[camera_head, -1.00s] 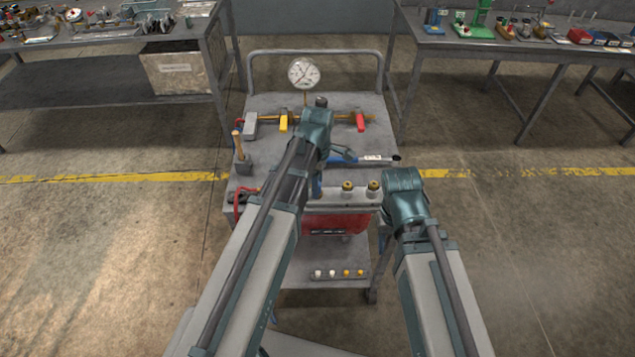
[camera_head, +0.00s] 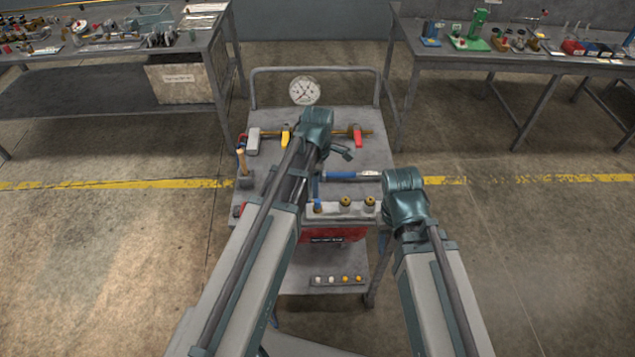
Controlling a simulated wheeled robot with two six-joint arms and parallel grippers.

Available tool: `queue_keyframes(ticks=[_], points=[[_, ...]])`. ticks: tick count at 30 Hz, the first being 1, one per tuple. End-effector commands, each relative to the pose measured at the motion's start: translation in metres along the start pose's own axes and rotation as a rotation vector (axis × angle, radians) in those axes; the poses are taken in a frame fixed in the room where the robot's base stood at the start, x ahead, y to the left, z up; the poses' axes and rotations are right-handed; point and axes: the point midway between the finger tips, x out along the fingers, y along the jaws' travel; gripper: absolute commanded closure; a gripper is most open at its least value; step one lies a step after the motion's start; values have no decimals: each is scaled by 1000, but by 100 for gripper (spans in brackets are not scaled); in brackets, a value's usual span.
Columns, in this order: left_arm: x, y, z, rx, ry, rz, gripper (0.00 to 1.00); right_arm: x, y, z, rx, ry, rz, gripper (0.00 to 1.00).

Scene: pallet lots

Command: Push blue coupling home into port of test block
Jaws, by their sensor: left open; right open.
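The test block (camera_head: 331,209) is a light grey block at the front edge of a grey cart, with brass-topped fittings on its right part. A blue upright piece (camera_head: 317,188), which may be the blue coupling, shows at the block's left end, partly behind my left arm. I cannot tell how deep it sits in a port. My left gripper (camera_head: 341,151) is open, above the middle of the cart and apart from the block; my wrist hides part of it. My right gripper (camera_head: 405,196) is open at the cart's right edge, its fingers mostly hidden by the wrist.
A blue-handled tool (camera_head: 342,176) lies behind the block. A pressure gauge (camera_head: 304,91), a yellow-handled valve (camera_head: 286,135), a red-handled valve (camera_head: 357,137) and a wooden-handled mallet (camera_head: 242,163) are also on the cart (camera_head: 275,108). Benches stand at both sides behind; the floor beside the cart is clear.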

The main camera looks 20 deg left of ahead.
Motion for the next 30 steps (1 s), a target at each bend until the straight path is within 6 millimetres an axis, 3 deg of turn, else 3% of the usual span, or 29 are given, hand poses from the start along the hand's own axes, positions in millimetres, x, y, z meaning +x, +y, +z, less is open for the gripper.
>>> queue_keyframes(ticks=[1,3,12,30], points=[[-16,0,0,0,0,0,39,-16,2,1,0,0,0,50],[-27,0,0,0,0,0,39,-27,3,2,0,0,0,50],[-62,0,0,0,0,0,39,-61,6,4,-1,0,0,50],[-62,0,0,0,0,0,39,-62,6,4,-2,0,0,50]])
